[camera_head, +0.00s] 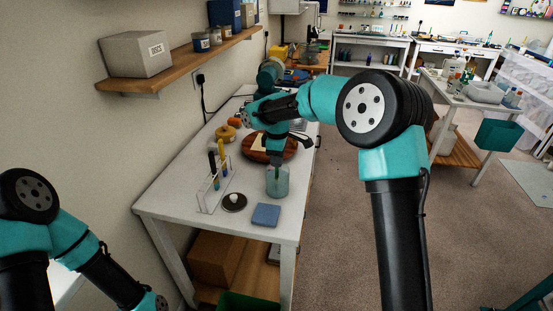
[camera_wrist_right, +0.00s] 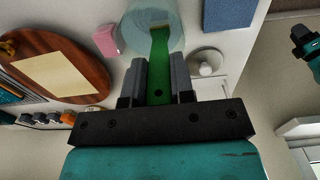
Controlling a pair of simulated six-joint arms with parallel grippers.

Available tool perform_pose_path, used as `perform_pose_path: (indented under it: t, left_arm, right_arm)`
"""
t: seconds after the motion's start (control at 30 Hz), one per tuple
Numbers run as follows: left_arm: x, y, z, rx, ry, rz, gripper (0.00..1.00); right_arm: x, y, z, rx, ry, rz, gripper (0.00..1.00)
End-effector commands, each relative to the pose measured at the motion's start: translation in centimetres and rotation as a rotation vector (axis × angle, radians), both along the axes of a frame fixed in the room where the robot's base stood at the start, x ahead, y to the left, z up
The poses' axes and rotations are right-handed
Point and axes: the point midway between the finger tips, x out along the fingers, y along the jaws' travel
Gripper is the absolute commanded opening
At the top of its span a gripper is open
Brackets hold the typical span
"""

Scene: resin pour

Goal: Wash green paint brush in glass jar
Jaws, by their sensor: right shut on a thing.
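The glass jar (camera_head: 277,182) stands on the white table, pale and see-through; it also shows at the top of the right wrist view (camera_wrist_right: 133,32). My right gripper (camera_wrist_right: 159,80) is shut on the green paint brush (camera_wrist_right: 159,62), holding it by its handle end, which has a small hole. The brush points into the jar's mouth, its far end seen within the jar's outline. Whether it touches the jar's wall or bottom I cannot tell. In the head view my right gripper (camera_head: 277,160) is right above the jar and the brush is mostly hidden. My left gripper is out of view.
A clear rack (camera_head: 211,193) with upright brushes stands left of the jar. A round dark lid (camera_head: 234,203) and a blue square pad (camera_head: 265,215) lie in front. A round wooden board (camera_head: 252,151) lies behind. A wall shelf (camera_head: 180,72) overhangs the left side.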

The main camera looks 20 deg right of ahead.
Motion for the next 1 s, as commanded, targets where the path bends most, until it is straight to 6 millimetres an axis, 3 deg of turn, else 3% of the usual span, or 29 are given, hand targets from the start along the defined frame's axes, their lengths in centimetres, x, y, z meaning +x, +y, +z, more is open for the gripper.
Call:
perform_pose_path:
  t: [0.33, 0.7, 1.0]
  left_arm:
    - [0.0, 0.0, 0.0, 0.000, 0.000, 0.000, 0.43]
    - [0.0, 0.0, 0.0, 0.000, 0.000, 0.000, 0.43]
    - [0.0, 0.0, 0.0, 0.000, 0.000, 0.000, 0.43]
  right_arm:
    - [0.5, -1.5, -0.2, 0.000, 0.000, -0.001, 0.00]
    - [0.6, -1.6, -0.2, 0.000, 0.001, 0.000, 0.00]
    - [1.9, -1.1, -0.1, -0.001, 0.000, 0.000, 0.00]
